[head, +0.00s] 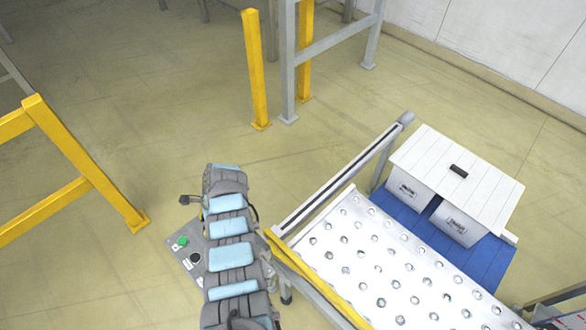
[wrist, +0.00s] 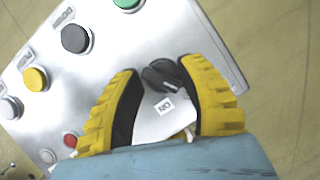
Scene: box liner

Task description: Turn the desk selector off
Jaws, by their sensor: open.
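The desk selector (wrist: 165,76) is a black knob on the grey panel (wrist: 205,30) in the wrist view, with a small white label (wrist: 164,106) beside it. My gripper (wrist: 159,69) is open, with one yellow-and-black finger on each side of the knob. Gaps show between the knob and the fingers; I cannot tell whether any part touches. In the head view the panel (head: 187,262) lies at the lower left, partly hidden by my arm, and the selector and fingers cannot be made out.
Green (wrist: 127,3), black (wrist: 75,38) and yellow (wrist: 35,78) buttons sit on the panel near my fingers. A ball-transfer table (head: 380,265) stands right of my arm, with white boxes (head: 405,190) beyond it. Yellow rails (head: 75,160) stand at the left; floor between is open.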

